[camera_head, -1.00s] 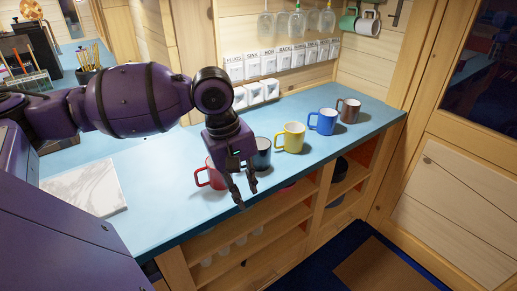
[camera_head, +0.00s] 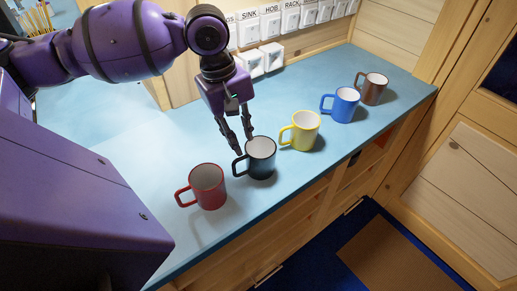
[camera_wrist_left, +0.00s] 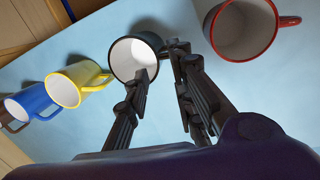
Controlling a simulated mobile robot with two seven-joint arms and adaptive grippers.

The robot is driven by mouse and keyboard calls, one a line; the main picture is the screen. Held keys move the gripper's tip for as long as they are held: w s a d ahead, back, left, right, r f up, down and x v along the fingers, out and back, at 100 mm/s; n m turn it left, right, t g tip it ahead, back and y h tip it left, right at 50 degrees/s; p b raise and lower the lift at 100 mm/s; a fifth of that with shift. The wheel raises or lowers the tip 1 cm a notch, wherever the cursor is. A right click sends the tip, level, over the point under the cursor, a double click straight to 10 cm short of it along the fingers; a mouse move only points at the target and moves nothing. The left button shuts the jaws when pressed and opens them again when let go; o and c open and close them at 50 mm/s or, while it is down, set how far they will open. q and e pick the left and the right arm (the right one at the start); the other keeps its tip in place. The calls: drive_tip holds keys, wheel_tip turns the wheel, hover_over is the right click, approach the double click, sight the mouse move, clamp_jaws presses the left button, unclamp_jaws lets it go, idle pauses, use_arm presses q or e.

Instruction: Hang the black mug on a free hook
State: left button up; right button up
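The black mug (camera_head: 262,162) stands upright on the blue counter (camera_head: 330,165), its handle towards the left, between the red mug (camera_head: 208,188) and the yellow mug (camera_head: 303,132). My left gripper (camera_head: 244,142) points down beside the black mug's rim, on its handle side, with fingers apart. In the left wrist view the black mug (camera_wrist_left: 122,60) shows its white inside; one finger of the left gripper (camera_wrist_left: 161,66) overlaps its opening, the other is towards the red mug (camera_wrist_left: 243,28). I cannot tell whether a finger touches the mug. My right gripper and the hooks are out of view.
The blue mug (camera_head: 345,105) and brown mug (camera_head: 373,88) stand farther along the counter. White switches (camera_head: 270,57) line the wall behind. The counter's front edge drops to wooden shelving. A brown mat (camera_head: 385,262) lies on the floor.

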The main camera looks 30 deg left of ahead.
sight(247, 152)
use_arm(q)
drive_tip(key=f, duration=0.2)
drive_tip(key=d+f, duration=0.1)
drive_tip(key=f, duration=0.4)
drive_tip(key=shift+w+d+f+b, duration=0.15)
drive_tip(key=shift+w+d+b, duration=0.1)
drive_tip(key=shift+w+b, duration=0.1)
clamp_jaws()
